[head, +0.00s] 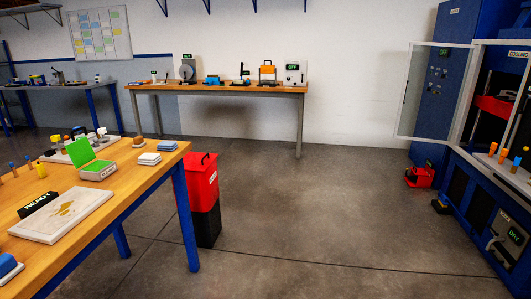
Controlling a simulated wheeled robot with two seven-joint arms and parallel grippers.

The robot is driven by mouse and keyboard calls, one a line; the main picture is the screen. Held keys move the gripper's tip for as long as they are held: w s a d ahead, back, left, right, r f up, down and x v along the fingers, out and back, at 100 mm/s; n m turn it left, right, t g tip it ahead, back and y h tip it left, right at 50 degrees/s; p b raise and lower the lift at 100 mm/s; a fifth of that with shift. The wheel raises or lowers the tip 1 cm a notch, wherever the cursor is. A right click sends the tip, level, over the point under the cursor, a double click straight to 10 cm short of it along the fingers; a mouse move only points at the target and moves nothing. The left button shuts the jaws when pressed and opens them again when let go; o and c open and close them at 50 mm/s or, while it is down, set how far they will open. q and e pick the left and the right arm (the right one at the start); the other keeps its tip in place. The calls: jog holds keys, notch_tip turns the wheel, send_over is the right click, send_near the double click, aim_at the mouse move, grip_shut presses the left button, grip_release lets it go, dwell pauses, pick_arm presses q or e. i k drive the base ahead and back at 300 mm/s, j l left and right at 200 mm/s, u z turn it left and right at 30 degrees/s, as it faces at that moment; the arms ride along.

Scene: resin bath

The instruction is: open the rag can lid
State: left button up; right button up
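A red bin (203,184) that looks like the rag can stands on the floor beside the right end of the near wooden table. It sits on a black lower part (207,225). A small pale label is on its front, too small to read. Its red lid (201,160) has a dark handle on top and looks down. The table corner and a blue leg hide part of the bin's left side. Neither of my grippers shows in the head view.
The wooden table (150,180) holds a green-lidded box (92,150), a white board and several small items. A blue cabinet with its glass door (432,95) open stands at right. A red item (420,176) lies near it. The middle floor is clear.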

aim_at(195, 162)
jog(key=i, duration=1.6)
jog(key=u, duration=0.05)
